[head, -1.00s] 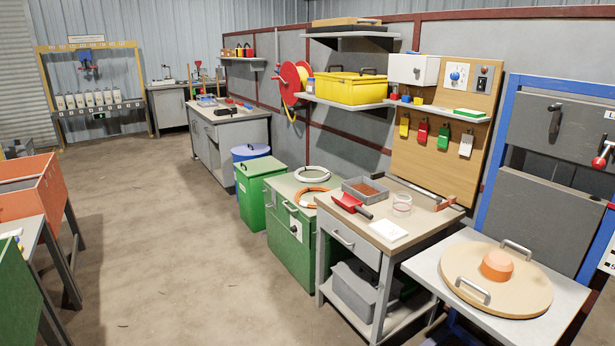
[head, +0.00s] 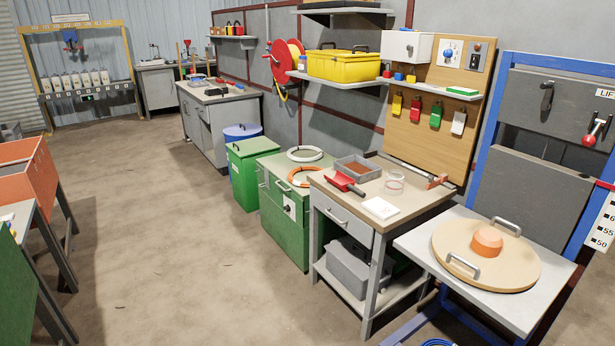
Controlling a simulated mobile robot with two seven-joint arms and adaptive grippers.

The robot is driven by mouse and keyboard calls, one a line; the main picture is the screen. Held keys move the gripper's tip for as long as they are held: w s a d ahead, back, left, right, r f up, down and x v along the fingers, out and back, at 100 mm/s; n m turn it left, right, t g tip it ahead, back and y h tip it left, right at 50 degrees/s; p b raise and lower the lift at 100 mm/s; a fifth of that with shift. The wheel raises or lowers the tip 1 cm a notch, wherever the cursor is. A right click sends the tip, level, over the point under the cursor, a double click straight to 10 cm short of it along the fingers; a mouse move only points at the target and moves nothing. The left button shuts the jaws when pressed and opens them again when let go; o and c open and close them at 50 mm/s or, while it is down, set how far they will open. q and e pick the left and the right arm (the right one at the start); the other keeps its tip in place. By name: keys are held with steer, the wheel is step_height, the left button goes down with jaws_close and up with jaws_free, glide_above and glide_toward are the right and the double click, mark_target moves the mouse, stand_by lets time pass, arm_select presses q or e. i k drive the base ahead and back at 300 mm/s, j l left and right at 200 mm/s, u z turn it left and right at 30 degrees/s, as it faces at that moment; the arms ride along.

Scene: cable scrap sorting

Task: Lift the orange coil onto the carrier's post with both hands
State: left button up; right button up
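The orange coil (head: 305,176) lies flat on top of the green cabinet (head: 284,226), in front of a white coil (head: 304,154). A round wooden board (head: 452,238) with two grey handles lies on the light grey table at the right. A short, thick orange post (head: 487,241) stands up from the middle of the board, with nothing around it. The board and post look like the carrier. Neither of my grippers is in view.
A green bin (head: 254,172) stands left of the cabinet. The floor (head: 190,270) in front is clear.

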mark_target(486, 249)
steer(key=i+j+u, duration=0.3)
steer(key=i, duration=0.75)
steer(key=i+u, duration=0.3)
steer(key=i, duration=0.7)
